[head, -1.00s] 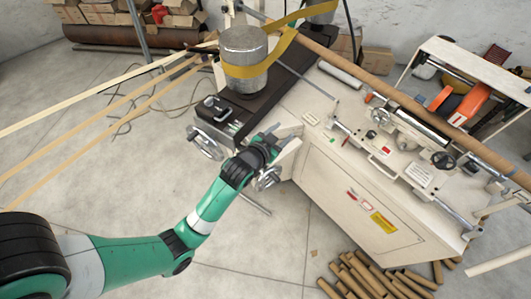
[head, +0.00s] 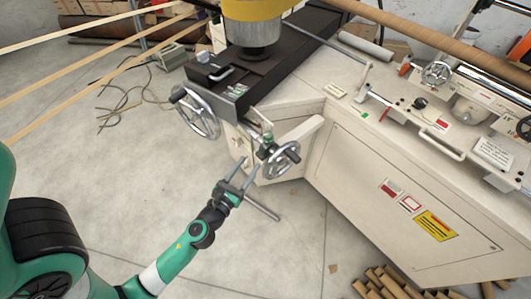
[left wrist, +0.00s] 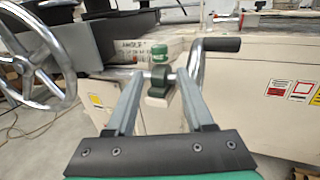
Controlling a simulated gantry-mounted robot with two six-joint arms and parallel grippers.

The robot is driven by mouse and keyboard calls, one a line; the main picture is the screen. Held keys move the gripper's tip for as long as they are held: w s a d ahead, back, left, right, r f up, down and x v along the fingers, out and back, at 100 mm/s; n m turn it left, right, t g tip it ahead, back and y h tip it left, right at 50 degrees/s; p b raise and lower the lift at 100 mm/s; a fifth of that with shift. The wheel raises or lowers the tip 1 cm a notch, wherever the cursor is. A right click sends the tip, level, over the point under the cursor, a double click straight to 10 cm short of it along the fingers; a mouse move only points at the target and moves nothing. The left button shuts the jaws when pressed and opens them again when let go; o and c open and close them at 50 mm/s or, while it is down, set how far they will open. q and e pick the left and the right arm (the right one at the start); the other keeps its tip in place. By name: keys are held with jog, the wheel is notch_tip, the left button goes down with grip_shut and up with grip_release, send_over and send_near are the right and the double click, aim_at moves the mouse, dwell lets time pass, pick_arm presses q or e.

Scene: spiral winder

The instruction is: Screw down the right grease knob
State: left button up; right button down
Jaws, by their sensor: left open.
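A small green grease knob (left wrist: 160,53) stands upright in the left wrist view, above a dark green fitting (left wrist: 160,78) on a metal shaft. In the head view the green knob (head: 266,151) is small, beside the front crank wheel; I cannot make out a second knob. My left gripper (head: 249,165) is open and empty, just left of the wheel and short of the knob. In the left wrist view its two fingers (left wrist: 159,82) point forward on either side of the fitting, with the knob centred beyond them. My right gripper is not in view.
A larger handwheel (head: 197,112) stands to the left. The cream machine cabinet (head: 350,185) blocks the right. Open floor (head: 120,190) lies left.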

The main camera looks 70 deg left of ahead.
aim_at(266, 139)
pick_arm(q)
jog(key=p+x, duration=0.1)
jog(key=x, duration=1.1)
jog(key=shift+r, duration=0.15)
jog(key=shift+s, duration=0.1)
grip_shut()
